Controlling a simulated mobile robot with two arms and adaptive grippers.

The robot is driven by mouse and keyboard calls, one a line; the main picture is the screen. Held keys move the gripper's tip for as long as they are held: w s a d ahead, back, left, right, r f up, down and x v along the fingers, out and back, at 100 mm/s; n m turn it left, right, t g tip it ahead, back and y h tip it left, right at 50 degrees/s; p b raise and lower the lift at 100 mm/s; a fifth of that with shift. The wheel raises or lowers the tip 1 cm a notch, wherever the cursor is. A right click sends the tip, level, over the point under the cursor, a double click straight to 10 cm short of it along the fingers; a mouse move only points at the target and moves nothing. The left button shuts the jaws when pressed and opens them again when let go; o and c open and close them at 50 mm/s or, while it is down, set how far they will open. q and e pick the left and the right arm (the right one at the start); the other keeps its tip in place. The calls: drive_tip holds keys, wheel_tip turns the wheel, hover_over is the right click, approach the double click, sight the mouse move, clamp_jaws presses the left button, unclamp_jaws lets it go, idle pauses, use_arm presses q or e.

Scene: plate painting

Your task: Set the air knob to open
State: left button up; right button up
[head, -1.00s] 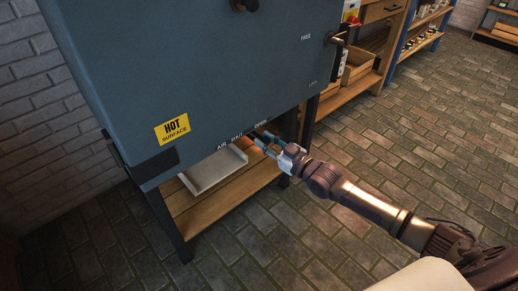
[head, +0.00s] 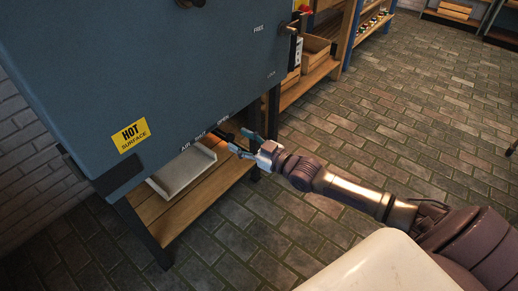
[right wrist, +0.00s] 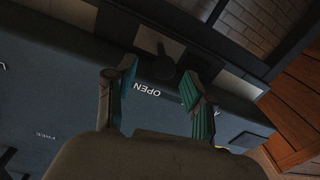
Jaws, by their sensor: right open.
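The blue-grey kiln box (head: 130,70) carries the words AIR, HALF and OPEN along its lower edge. In the right wrist view a dark knob (right wrist: 163,68) with a short stem sits just beyond the OPEN label (right wrist: 147,89). My right gripper (head: 243,143) is below the OPEN end of the kiln's lower edge. Its teal fingers are spread in the right wrist view (right wrist: 158,72), with the knob showing between their tips. Whether they touch it I cannot tell. In the head view the knob is not clear. My left gripper is out of view.
A wooden shelf (head: 160,212) under the kiln holds a pale tray (head: 180,172). A yellow HOT SURFACE sign (head: 130,136) is on the kiln front. A handle (head: 290,28) sticks out at its right side. The brick floor (head: 370,140) to the right is open.

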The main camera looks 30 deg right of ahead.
drive_tip(key=v, duration=0.8)
drive_tip(key=shift+s, duration=0.2)
drive_tip(key=shift+d, duration=0.15)
